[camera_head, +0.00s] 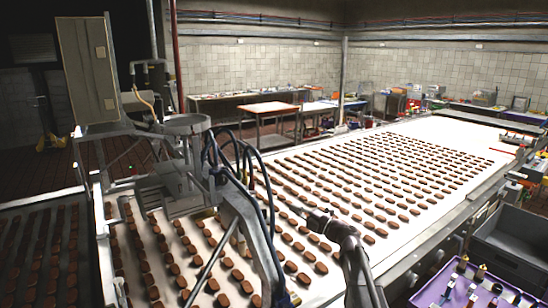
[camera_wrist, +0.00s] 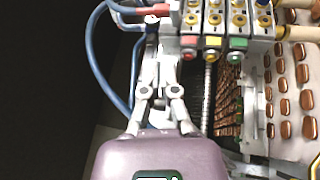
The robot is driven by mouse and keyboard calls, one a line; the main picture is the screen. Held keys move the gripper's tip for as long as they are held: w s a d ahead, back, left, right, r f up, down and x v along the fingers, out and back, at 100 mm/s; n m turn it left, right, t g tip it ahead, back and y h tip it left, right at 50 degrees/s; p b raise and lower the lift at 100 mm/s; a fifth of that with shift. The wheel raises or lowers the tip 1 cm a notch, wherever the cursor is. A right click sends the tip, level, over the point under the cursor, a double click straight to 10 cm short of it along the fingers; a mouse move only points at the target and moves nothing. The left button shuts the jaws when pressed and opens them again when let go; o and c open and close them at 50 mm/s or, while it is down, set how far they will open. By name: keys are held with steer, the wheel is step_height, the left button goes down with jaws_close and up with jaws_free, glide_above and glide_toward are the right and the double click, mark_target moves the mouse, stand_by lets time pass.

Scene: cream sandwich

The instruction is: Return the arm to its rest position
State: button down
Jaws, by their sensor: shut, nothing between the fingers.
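My gripper (camera_wrist: 161,48) shows in the wrist view, its mauve body at the bottom and its pale linked fingers pointing up the picture. The fingers are close together and hold nothing. A machine block (camera_wrist: 226,20) with brass fittings and red, yellow and green caps is up and to the right of the fingers. Blue hoses (camera_wrist: 96,50) curve on the left. Whether the fingertips touch any of these cannot be told. I cannot make out the gripper in the head view.
A white conveyor (camera_head: 437,131) carries many brown biscuits in rows. A metal machine frame (camera_head: 187,123) with dark hoses stands over its left part. A purple tray (camera_head: 430,292) with small parts and a grey bin (camera_head: 519,228) are at the right.

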steer(key=w+d+f+m+t+h, duration=0.25)
steer(key=d+m+t+h, duration=0.65)
steer(key=m+h, duration=0.5)
steer(key=s+d+f+m+g+h+b, duration=0.2)
steer(key=s+d+f+m+g+h, duration=0.4)
steer(key=f+m, duration=0.4)
steer(key=s+a+f+m+g+y, duration=0.1)
steer(key=s+a+f+m+g, duration=0.1)
steer(key=s+f+g, duration=0.4)
steer(key=s+a+f+m+g+y, duration=0.1)
steer(key=s+a+f+m+g, duration=0.2)
steer(key=s, duration=1.4)
steer(key=shift+s+f+g+y+b, duration=0.2)
steer(key=shift+f+g+y+b, duration=0.1)
steer(key=shift+f+g, duration=2)
steer(key=shift+a+r, duration=0.1)
steer(key=shift+r, duration=0.1)
